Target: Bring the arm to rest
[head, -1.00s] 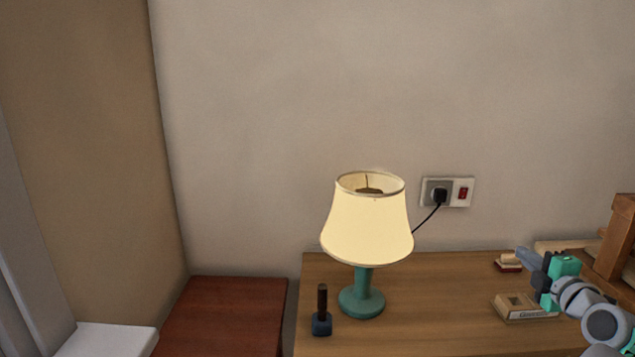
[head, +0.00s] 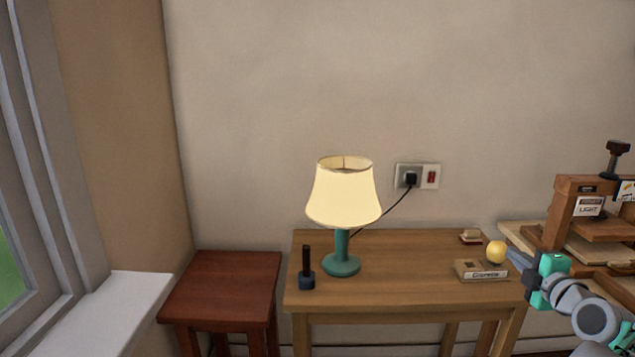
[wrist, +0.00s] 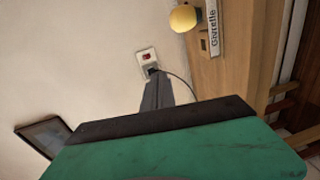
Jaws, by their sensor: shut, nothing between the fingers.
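My gripper (head: 520,262) is at the right of the head view, beside the right end of the wooden table (head: 400,250). It is shut and empty, with its grey fingers together. In the wrist view the fingers (wrist: 157,95) point toward the wall, with the wall socket (wrist: 147,58) beyond them. The rest of my arm runs down to the lower right corner of the head view.
A lit lamp (head: 342,195) and a small dark-handled object (head: 306,270) stand on the table. A labelled box (head: 482,272) and a yellow ball (head: 496,251) sit near my gripper. A wooden press (head: 562,215) stands behind. A red stool (head: 225,287) is left.

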